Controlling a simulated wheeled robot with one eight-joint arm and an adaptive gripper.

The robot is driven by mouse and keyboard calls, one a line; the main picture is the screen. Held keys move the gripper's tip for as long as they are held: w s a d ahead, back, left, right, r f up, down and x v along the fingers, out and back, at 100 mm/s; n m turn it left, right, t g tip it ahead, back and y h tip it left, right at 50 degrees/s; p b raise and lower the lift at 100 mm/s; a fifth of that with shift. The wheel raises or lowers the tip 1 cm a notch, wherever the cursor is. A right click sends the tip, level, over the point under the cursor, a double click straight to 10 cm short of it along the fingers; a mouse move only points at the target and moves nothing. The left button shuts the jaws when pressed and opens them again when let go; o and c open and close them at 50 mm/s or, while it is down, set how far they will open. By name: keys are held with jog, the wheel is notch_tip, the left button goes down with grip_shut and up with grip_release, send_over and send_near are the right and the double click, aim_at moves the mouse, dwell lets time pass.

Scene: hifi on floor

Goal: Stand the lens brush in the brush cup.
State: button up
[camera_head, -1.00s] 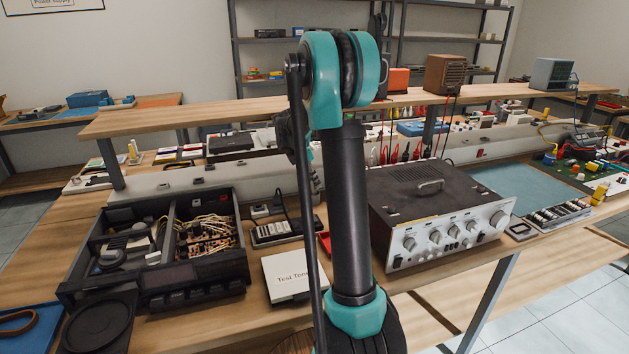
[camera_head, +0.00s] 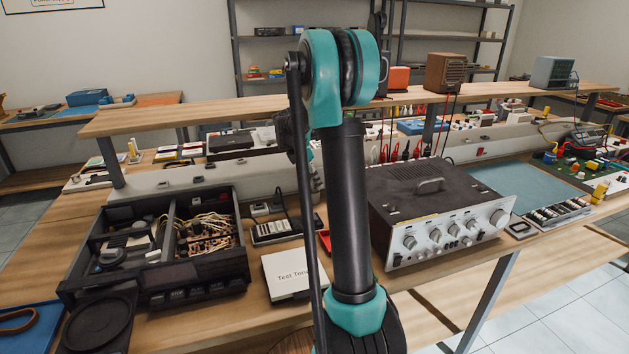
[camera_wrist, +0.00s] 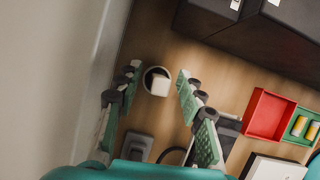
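In the wrist view my gripper (camera_wrist: 157,88) is open, its two green-padded fingers spread wide. Beyond and between the fingertips, a small round cup (camera_wrist: 147,75) with a pale rim and dark inside stands on the wooden bench. A pale, block-shaped end (camera_wrist: 160,85) shows at the cup's mouth; it may be the lens brush seen end-on, but I cannot tell for sure. Neither finger visibly touches it. In the head view my own arm hides the gripper and the cup.
A red tray (camera_wrist: 269,114) and a green tray with small yellow cylinders (camera_wrist: 299,127) lie to the right. A grey bench trunking (camera_head: 150,183) runs behind. An opened black hi-fi unit (camera_head: 160,245), a white box (camera_head: 290,275) and a silver amplifier (camera_head: 440,215) crowd the bench.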

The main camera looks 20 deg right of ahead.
jog(key=v, duration=1.2)
jog(key=shift+r, duration=0.1)
notch_tip(320, 180, up, 7)
dwell(0.7)
jog(key=shift+s, duration=0.15)
dwell(0.4)
